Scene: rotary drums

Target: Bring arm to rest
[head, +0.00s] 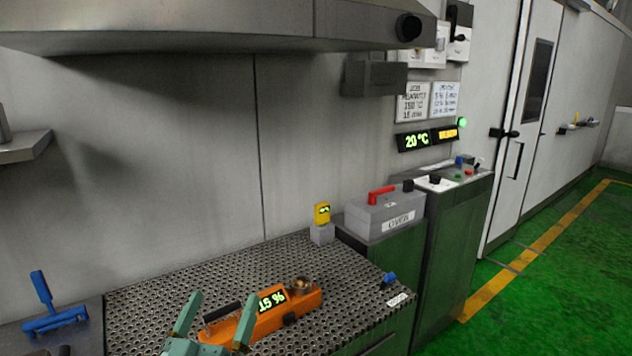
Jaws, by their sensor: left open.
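My left gripper (214,322) shows at the bottom of the head view, with two green fingers spread apart and pointing up. It is open, and I see nothing between the fingers. It is in front of the left part of an orange device (262,318) with a lit display and a black handle, and partly hides it. I cannot tell whether they touch. The device lies on a perforated metal bench top (140,300). My right gripper is not in view.
A yellow meter (322,214) stands on a grey block at the bench's back. A grey box marked OVEN (385,214) with a red handle is right of it. A blue tool (52,308) is at the left. A metal hood (200,25) overhangs. Green floor (570,270) is clear at right.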

